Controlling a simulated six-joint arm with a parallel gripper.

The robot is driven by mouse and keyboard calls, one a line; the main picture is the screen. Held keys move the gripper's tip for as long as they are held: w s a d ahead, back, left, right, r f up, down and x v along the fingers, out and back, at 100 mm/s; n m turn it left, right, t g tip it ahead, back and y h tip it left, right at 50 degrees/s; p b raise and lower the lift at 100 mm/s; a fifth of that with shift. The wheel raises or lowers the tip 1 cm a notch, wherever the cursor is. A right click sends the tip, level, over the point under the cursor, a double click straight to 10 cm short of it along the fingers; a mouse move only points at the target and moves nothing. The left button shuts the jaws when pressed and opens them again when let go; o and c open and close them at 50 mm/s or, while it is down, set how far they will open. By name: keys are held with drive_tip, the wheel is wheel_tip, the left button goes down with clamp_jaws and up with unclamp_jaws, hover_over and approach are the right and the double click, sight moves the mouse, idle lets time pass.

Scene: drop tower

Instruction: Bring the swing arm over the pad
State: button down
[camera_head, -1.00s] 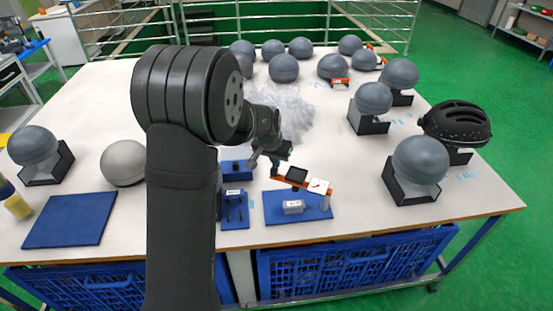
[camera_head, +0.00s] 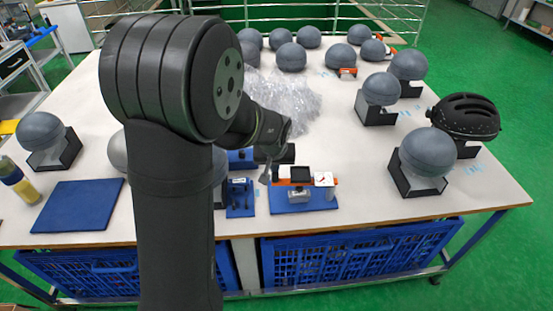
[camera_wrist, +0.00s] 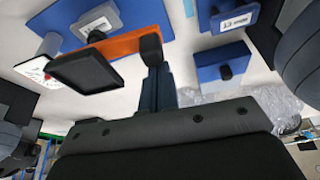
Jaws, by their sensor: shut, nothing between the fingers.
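The swing arm (camera_head: 282,182) is an orange bar with a black box and a white dial face, on a post at the right of a blue base plate (camera_head: 280,208). The pad, a light grey labelled block (camera_head: 298,196), sits on that plate; the black box appears just above it in the head view. In the wrist view the orange bar (camera_wrist: 122,47) runs beside the pad (camera_wrist: 97,24), and the black box (camera_wrist: 85,71) is to its lower left. My gripper (camera_head: 266,174) is shut and empty, at the bar's free left end by a black knob (camera_wrist: 151,46); contact is unclear.
A small blue fixture (camera_head: 239,196) stands just left of the base plate, with another blue block (camera_head: 242,158) behind it. A grey ball on a black stand (camera_head: 424,158) is to the right. Clear plastic wrap (camera_head: 285,98) lies behind. The table's front edge is close.

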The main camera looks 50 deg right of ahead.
drive_tip(key=shift+s+a, duration=0.55)
drive_tip(key=shift+a, duration=0.2)
drive_tip(key=shift+f, duration=0.1)
drive_tip(key=w+d, duration=0.3)
drive_tip(key=v, duration=1)
drive_tip(key=shift+s, duration=0.2)
drive_tip(key=shift+d, duration=0.1)
wheel_tip(320, 180, down, 9)
drive_tip(key=shift+w+d+f, duration=0.1)
drive_tip(key=shift+w+d, duration=0.1)
drive_tip(key=shift+s+a, duration=0.5)
